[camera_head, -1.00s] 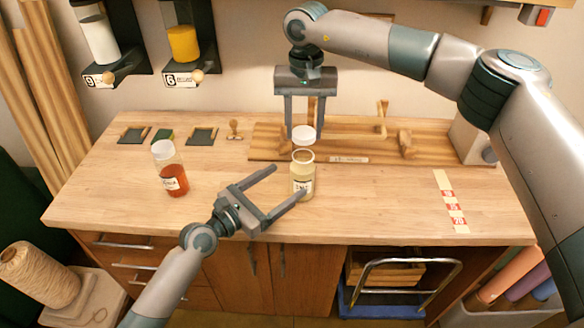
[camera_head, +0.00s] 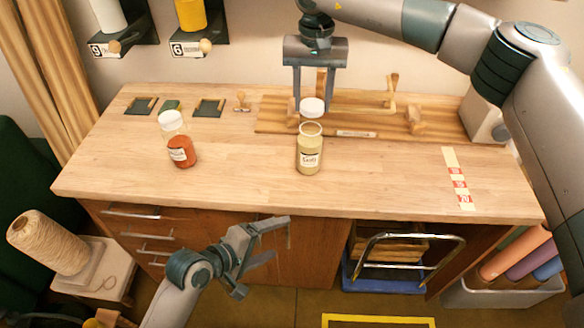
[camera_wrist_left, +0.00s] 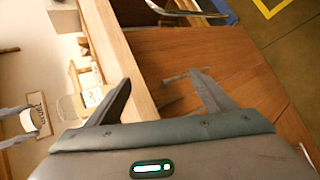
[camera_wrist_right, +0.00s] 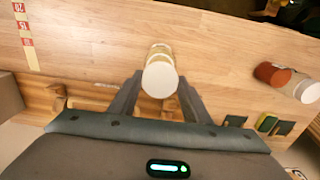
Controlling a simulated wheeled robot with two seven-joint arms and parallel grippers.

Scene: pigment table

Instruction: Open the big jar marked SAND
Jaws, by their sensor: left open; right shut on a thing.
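The jar marked SAND (camera_head: 309,158) stands upright on the table, with pale contents and an open top. Its white lid (camera_head: 312,107) is above the mouth, with a small gap between them. My right gripper (camera_head: 313,100) is shut on the lid; the lid (camera_wrist_right: 160,80) also shows between its fingers in the right wrist view, covering much of the jar. My left gripper (camera_head: 264,256) is open and empty, in front of the table's front edge and lower in the picture than the jar. The jar appears beyond its fingers in the left wrist view (camera_wrist_left: 94,97).
A jar with red contents (camera_head: 181,152) and a white lid stands left on the table (camera_head: 235,185). A wooden rack (camera_head: 375,125) lies behind the SAND jar. A strip with red marks (camera_head: 459,180) lies at the right. The table around the SAND jar's front is clear.

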